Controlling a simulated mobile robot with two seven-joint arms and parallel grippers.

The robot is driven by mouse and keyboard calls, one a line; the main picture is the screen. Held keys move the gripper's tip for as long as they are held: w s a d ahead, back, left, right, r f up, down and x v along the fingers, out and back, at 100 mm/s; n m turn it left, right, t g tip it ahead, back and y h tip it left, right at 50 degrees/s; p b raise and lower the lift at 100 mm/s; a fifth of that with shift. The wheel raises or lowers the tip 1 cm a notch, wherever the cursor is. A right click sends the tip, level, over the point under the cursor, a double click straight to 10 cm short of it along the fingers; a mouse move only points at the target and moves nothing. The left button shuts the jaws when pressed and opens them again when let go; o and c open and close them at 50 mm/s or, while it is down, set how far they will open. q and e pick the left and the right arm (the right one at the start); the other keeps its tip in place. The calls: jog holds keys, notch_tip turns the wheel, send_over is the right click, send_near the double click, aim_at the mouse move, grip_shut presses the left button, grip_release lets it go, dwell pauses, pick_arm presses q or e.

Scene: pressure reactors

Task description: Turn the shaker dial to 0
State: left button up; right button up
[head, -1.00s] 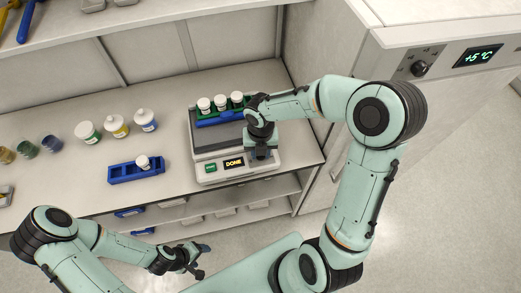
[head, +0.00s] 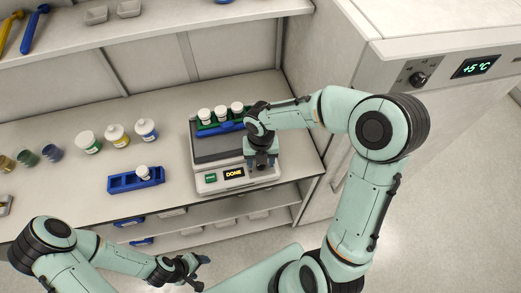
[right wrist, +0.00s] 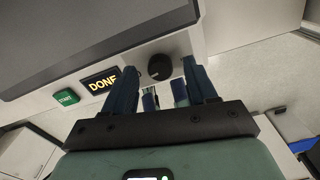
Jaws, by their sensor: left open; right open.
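The shaker (head: 208,180) stands on the bench, its display (head: 234,173) reading DONE. In the right wrist view the black dial (right wrist: 160,67) sits on the shaker's front panel, right of the DONE display (right wrist: 101,82) and the green START button (right wrist: 66,98). My right gripper (right wrist: 160,80) is open, with its blue fingers either side of the dial in that view; I cannot tell whether they touch it. In the head view my right gripper (head: 262,163) hides the dial. My left gripper (head: 196,268) is open and empty in front of the bench.
A rack (head: 220,128) with several white-capped bottles sits on the shaker. A blue rack (head: 122,184) with one bottle (head: 142,172) and several jars stand to the left. A cabinet with a +5 °C display (head: 475,66) is at the right.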

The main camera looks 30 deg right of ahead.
notch_tip(320, 180, up, 13)
jog(key=shift+f, duration=0.15)
dwell(0.6)
